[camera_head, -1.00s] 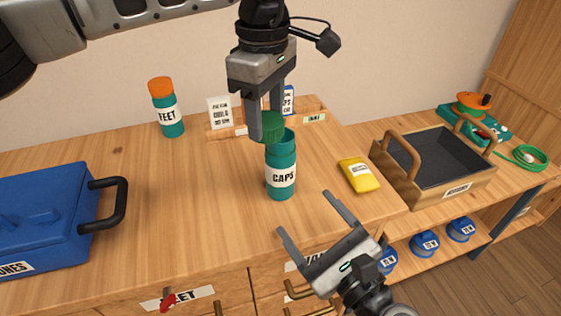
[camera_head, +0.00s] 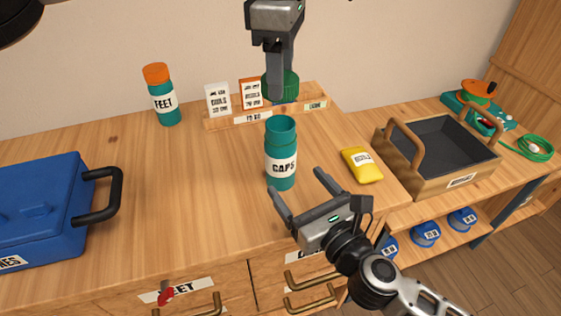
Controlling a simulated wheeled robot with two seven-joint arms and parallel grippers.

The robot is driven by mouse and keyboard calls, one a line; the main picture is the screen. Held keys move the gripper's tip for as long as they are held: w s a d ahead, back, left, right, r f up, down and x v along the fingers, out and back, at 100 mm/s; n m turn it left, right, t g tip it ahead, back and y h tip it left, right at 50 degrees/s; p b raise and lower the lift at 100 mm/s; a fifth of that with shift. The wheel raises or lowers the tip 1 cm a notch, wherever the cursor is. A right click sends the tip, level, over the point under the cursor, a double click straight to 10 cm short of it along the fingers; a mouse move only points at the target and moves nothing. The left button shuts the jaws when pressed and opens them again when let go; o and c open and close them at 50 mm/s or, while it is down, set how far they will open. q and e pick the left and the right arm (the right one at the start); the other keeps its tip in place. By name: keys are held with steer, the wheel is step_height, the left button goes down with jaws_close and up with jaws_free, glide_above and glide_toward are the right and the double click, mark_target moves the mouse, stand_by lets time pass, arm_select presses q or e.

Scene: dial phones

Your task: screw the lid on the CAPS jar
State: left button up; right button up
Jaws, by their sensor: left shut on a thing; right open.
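The teal CAPS jar (camera_head: 281,142) stands upright and open-topped on the wooden counter, its white label facing me. My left gripper (camera_head: 279,85) is above and behind the jar in the picture, shut on the green lid (camera_head: 291,88). The lid is clear of the jar's mouth, with a gap between them. My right gripper (camera_head: 297,188) is open and empty, just in front of the jar at lower right. Its fingers point toward the jar's base, and I cannot tell whether the left finger touches it.
A FEET jar (camera_head: 164,100) with an orange lid stands back left. A card rack (camera_head: 225,122) is behind. A blue toolbox (camera_head: 45,205) is left, a yellow packet (camera_head: 361,165) right. A wooden carrier (camera_head: 432,180) stands on the right bench. Counter left of the jar is clear.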

mark_target(287, 171)
steer(key=x, duration=0.8)
steer(key=shift+s, duration=0.1)
steer(key=c, duration=1.5)
arm_select(q)
steer(key=shift+f, duration=2.5)
steer(key=shift+f, duration=0.1)
arm_select(e)
steer(key=shift+f, duration=0.1)
arm_select(q)
steer(key=shift+f, duration=0.8)
steer(key=shift+f, duration=0.55)
